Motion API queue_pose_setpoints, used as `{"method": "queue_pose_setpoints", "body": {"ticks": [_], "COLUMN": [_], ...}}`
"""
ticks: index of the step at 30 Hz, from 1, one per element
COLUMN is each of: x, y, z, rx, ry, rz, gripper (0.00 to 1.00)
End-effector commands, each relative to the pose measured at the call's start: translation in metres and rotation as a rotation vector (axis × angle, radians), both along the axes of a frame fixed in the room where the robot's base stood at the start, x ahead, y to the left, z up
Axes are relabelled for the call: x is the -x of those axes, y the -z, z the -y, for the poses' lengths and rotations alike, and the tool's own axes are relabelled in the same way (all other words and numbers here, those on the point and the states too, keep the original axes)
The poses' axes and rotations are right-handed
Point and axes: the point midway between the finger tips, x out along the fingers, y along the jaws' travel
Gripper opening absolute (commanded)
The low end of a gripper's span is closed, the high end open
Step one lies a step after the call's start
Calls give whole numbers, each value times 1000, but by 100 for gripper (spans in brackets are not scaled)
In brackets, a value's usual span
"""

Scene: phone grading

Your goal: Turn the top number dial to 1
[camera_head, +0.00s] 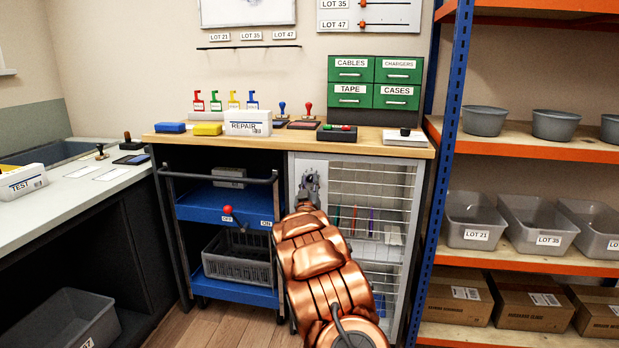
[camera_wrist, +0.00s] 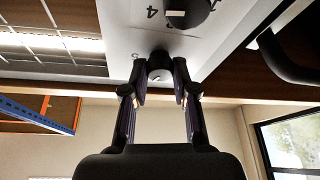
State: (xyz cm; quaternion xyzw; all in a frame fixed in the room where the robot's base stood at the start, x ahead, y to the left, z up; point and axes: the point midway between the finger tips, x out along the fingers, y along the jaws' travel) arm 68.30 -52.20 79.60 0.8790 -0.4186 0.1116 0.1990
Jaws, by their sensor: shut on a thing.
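The white-grey cabinet panel (camera_head: 297,171) is under the wooden bench top, left of a wire-mesh door. My gripper (camera_head: 309,183) is at the upper part of this panel. In the wrist view, which looks upside down, my gripper (camera_wrist: 160,75) is shut on a round dark dial knob (camera_wrist: 160,62), with a finger on each side. This is the dial closer to the bench top edge. Another dark dial (camera_wrist: 190,10) with a light pointer sits farther down the panel, with a "4" beside it. The held dial's setting cannot be read; its numbers are mostly hidden.
A black rail (camera_head: 215,177) of a blue cart (camera_head: 225,205) stands close left of the panel. The wooden bench top (camera_head: 370,148) overhangs just above my gripper. A blue rack upright (camera_head: 449,150) is at the right. Mesh shelving (camera_head: 370,195) is right of the panel.

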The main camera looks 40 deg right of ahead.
Motion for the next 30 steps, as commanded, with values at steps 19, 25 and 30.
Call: {"method": "queue_pose_setpoints", "body": {"ticks": [19,25,30], "x": [1,2,1], "y": [-6,-5,-5], "z": [1,1,0], "rx": [357,465,558], "ry": [0,0,0], "rz": [-503,-660,-793], "gripper": [0,0,0]}}
